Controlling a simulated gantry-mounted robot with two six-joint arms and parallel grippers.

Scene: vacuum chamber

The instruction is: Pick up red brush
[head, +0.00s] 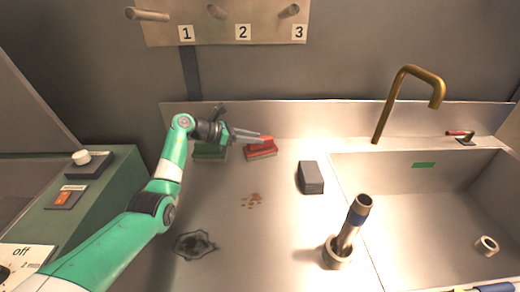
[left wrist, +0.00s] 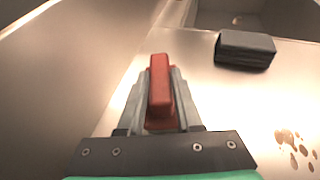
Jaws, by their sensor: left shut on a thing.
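The red brush (head: 261,148) is at the back of the steel counter, near the back wall. In the left wrist view the red brush (left wrist: 160,88) sits between the two grey fingers, which press on its sides. My left gripper (head: 262,138) reaches it from the left and is shut on it; the same gripper fills the lower part of the left wrist view (left wrist: 160,98). I cannot tell whether the brush still touches the counter. My right gripper is not in view.
A green brush (head: 210,153) stands left of the red one, below my left wrist. A dark grey block (head: 311,178) lies to the right, also in the left wrist view (left wrist: 245,50). Reddish-brown spots (head: 252,200), a metal tube (head: 348,230) and a sink (head: 430,200) are nearby.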

